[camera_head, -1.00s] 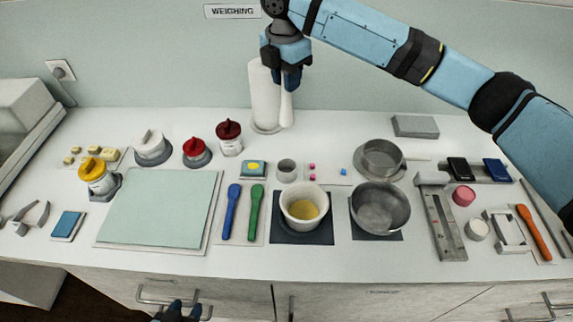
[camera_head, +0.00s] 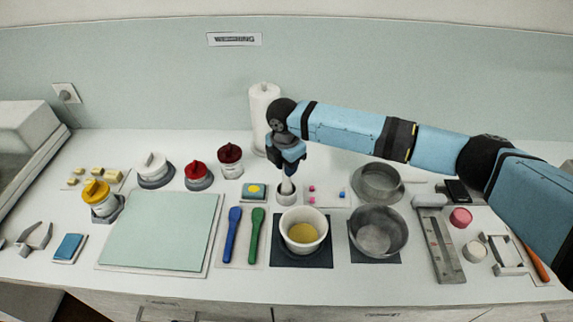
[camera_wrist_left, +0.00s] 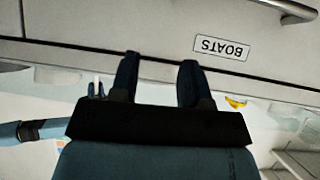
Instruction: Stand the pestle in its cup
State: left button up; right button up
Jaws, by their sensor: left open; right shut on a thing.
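My right gripper (camera_head: 289,168) is shut on the pestle (camera_head: 287,186), a pale rod held upright below the fingers. The pestle's lower end overlaps the mouth of its cup (camera_head: 287,199), a small grey cup behind the mortar. It appears to be inside the rim; I cannot tell whether it touches the bottom. The white mortar (camera_head: 322,231) with yellow contents stands on a dark mat in front of the cup. My left gripper (camera_wrist_left: 158,66) is open and empty in the left wrist view, near the cabinet front; the head view does not show it.
A yellow-topped block (camera_head: 255,190) stands left of the cup, and small pink and blue pieces (camera_head: 312,192) lie right of it. Metal pans (camera_head: 378,232) stand to the right. Blue and green spatulas (camera_head: 256,234) lie left of the mortar. The paper towel roll (camera_head: 262,108) stands behind.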

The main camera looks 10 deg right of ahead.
jog(key=shift+f, duration=0.45)
jog(key=o, duration=0.9)
jog(key=r, duration=0.3)
jog(key=r+b, duration=0.1)
jog(key=r, duration=0.3)
jog(key=r+b, duration=0.1)
jog(key=r, duration=0.3)
jog(key=shift+s+a+r, duration=0.15)
jog(key=shift+a+r, duration=0.05)
jog(key=shift+a, duration=0.05)
jog(key=shift+r, duration=0.45)
